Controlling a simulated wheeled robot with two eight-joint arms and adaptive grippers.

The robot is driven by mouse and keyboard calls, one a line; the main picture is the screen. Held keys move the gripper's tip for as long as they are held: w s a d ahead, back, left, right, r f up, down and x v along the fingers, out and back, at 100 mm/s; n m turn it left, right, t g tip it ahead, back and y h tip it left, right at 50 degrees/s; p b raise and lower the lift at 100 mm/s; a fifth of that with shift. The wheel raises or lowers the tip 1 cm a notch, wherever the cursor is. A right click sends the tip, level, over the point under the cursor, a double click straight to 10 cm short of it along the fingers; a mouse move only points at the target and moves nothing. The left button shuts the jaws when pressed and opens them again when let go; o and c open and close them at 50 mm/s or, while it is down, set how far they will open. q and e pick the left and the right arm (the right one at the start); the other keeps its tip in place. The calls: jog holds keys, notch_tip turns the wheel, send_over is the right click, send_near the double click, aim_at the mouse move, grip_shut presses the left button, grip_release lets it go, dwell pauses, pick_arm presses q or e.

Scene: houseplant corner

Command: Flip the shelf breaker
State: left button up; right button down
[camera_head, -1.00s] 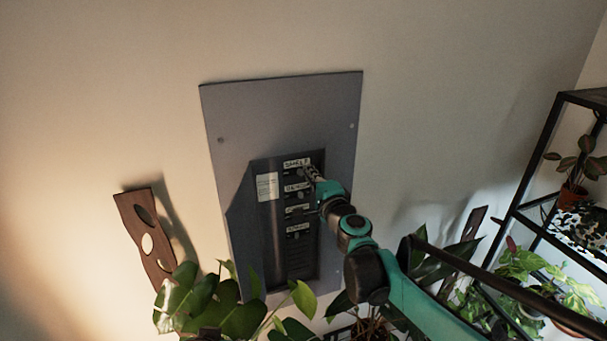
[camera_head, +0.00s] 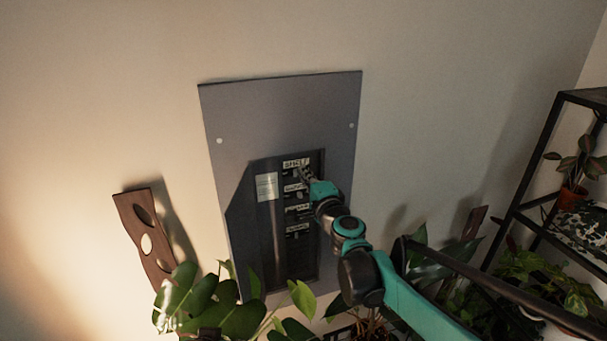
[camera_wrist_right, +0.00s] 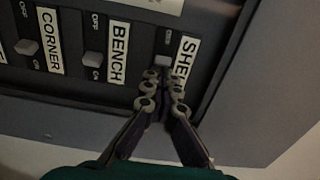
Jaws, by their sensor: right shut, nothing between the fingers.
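The grey breaker panel (camera_head: 280,115) is on the wall, with a column of labelled breakers in its dark recess. The shelf breaker (camera_wrist_right: 163,62) is the top one in the head view, beside its white label (camera_head: 295,163). In the right wrist view its light grey lever sits close to the OFF mark; its ON mark is hidden behind my fingers. My right gripper (camera_head: 306,173) is shut and empty, its fingertips (camera_wrist_right: 163,80) right at the lever's ON side. I cannot tell whether they touch. My left gripper is out of view.
The bench breaker (camera_wrist_right: 93,58) and corner breaker (camera_wrist_right: 27,47) sit close beside, levers nearer ON. Leafy plants (camera_head: 215,305) stand below the panel. A black shelf rack (camera_head: 535,160) with plants is at the right. A wooden plaque (camera_head: 130,205) hangs left.

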jog(key=p+v, duration=0.1)
jog(key=v, duration=0.8)
jog(key=shift+s+d, duration=0.2)
jog(key=shift+d, duration=0.1)
dwell(0.5)
jog(key=shift+f, duration=0.2)
